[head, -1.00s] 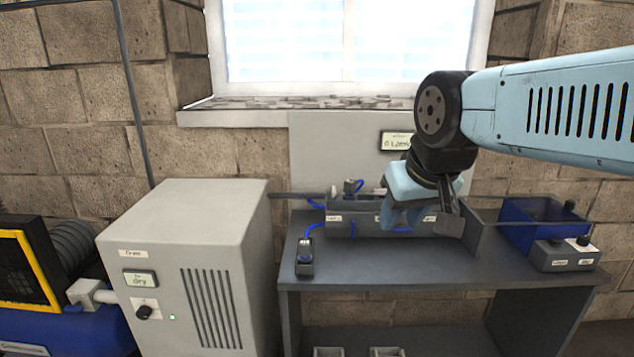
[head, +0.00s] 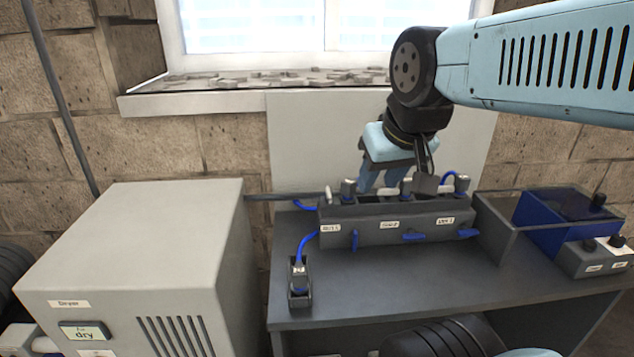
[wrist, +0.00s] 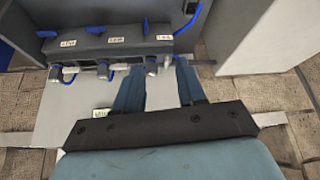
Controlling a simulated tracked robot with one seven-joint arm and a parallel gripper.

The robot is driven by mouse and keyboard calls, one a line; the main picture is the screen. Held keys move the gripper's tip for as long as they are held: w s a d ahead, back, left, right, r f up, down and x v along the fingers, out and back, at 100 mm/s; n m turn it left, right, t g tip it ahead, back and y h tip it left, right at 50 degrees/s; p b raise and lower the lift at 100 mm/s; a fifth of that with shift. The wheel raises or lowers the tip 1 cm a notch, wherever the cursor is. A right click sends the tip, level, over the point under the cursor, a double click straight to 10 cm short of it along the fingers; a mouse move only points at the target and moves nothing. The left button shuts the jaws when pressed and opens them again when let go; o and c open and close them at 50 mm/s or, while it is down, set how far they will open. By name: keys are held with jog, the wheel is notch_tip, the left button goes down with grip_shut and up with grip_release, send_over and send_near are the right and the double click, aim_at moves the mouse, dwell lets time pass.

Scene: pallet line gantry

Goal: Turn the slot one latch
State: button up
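A dark grey block (head: 375,238) on the bench has three front labels, too small to read surely; the right one (head: 446,221) seems to end in 1. The block also shows in the wrist view (wrist: 135,50). My gripper (head: 383,182) is above and behind the block's middle, pointing down. In the wrist view its two blue fingers (wrist: 160,88) stand apart with nothing between them, clear of the latches.
Grey plugs stand along the block's top. A small holder (head: 299,290) with a blue-cabled plug stands at the bench's front left. A blue bin (head: 550,225) and a control box (head: 590,258) are at the right. A grey dryer cabinet (head: 130,250) stands left. The bench front is mostly clear.

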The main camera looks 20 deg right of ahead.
jog(key=m+g, duration=0.2)
jog(key=g, duration=0.4)
send_over(328, 191)
notch_tip(328, 191, down, 4)
notch_tip(328, 191, down, 14)
jog(key=shift+d+r, duration=0.1)
jog(key=shift+r, duration=0.1)
dwell(0.3)
grip_shut()
dwell(0.4)
